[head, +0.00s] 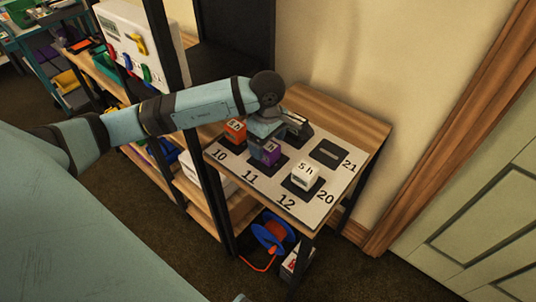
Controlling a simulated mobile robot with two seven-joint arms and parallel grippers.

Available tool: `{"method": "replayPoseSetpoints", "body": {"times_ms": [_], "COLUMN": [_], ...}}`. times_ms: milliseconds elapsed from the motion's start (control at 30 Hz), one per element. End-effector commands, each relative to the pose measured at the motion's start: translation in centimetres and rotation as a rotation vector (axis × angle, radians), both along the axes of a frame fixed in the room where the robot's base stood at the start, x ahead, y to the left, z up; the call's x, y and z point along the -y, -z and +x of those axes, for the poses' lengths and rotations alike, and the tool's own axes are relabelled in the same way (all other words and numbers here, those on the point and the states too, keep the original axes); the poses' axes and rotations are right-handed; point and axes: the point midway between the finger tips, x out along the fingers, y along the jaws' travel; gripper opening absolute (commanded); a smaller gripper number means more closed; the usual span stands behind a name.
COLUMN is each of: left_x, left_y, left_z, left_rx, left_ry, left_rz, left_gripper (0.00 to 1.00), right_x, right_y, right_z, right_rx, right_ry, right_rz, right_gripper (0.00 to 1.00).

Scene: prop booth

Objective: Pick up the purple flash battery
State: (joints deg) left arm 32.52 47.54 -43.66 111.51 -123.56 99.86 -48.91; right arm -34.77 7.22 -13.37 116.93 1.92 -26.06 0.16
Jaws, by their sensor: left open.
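The purple flash battery (268,153) stands on the dark pad by the number 11 on a white numbered board (235,171). My left gripper (264,140) is directly above and against the top of it in the picture. The gripper hides the battery's upper part, and I cannot tell whether the fingers are around it. The jaws are open. My right gripper is out of view.
An orange battery (236,131) stands close on the left, a white one (305,177) on the right. A dark item (296,124) is behind the gripper. The pad (329,154) by 21 is empty. A cable reel (272,235) sits below. A wall is behind.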

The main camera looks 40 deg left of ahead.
Motion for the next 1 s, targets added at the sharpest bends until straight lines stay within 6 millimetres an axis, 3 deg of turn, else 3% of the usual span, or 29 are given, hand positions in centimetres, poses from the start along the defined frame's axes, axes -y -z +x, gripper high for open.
{"method": "replayPoseSetpoints", "body": {"times_ms": [33,133,400,700,1000], "left_x": [0.1,0.1,0.1,0.1,0.0], "left_y": [1.3,2.8,3.1,3.0,2.6], "left_z": [0.1,0.1,0.1,0.2,0.2], "left_rx": [-0.002,-0.002,0.0,0.001,0.001], "left_ry": [-0.001,-0.002,0.0,-0.001,-0.001], "left_rz": [-0.002,-0.001,0.0,0.0,0.0], "left_gripper": [0.81,0.81,0.81,0.17,0.17], "right_x": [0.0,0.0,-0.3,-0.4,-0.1], "right_y": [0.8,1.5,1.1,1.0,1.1], "right_z": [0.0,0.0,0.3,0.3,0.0], "right_rx": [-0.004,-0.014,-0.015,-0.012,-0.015], "right_ry": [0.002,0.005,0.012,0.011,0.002], "right_rz": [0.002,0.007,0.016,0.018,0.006], "right_gripper": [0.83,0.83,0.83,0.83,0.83]}}
